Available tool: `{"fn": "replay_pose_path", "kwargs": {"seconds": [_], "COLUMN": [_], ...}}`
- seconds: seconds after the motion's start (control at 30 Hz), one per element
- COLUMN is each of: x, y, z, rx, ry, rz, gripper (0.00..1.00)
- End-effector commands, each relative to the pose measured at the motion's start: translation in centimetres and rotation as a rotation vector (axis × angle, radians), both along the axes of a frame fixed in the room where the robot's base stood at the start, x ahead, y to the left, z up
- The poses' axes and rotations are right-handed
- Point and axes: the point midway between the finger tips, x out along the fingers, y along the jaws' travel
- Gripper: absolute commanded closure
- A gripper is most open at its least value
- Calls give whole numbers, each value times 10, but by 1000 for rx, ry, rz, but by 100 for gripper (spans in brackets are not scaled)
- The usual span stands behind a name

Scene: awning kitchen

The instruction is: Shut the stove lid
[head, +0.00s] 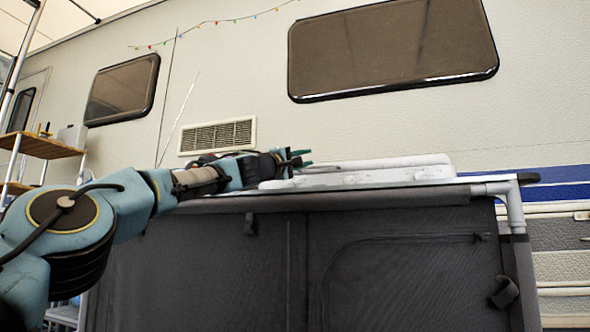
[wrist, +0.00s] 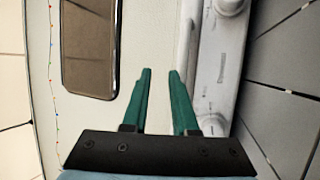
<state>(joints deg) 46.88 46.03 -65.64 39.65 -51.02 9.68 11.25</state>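The white stove (head: 375,179) sits on top of the dark fabric cabinet. Its lid (head: 395,161) shows as a low white slab above the body, flat or nearly flat; I cannot tell if it is fully down. In the wrist view, turned sideways, the stove's front with a knob (wrist: 220,65) runs down the right, with the lid's edge (wrist: 188,35) along its left side. My gripper (head: 300,158) is at the stove's left end, just above it. In the wrist view its green fingers (wrist: 160,75) are apart with nothing between them; the right finger is close to the stove.
The dark cabinet (head: 400,265) with a pale pipe frame (head: 513,205) stands in front of the camper wall (head: 240,70). A vent (head: 218,136) and windows are on the wall. A wooden shelf (head: 40,146) is at the left. The air above the stove is clear.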

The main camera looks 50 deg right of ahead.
Motion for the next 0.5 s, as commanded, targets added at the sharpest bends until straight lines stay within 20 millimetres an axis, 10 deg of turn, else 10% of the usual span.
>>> {"fn": "replay_pose_path", "kwargs": {"seconds": [0.5], "x": [2], "y": [34], "z": [-12], "rx": [4], "ry": [3], "rz": [-4], "gripper": [73]}}
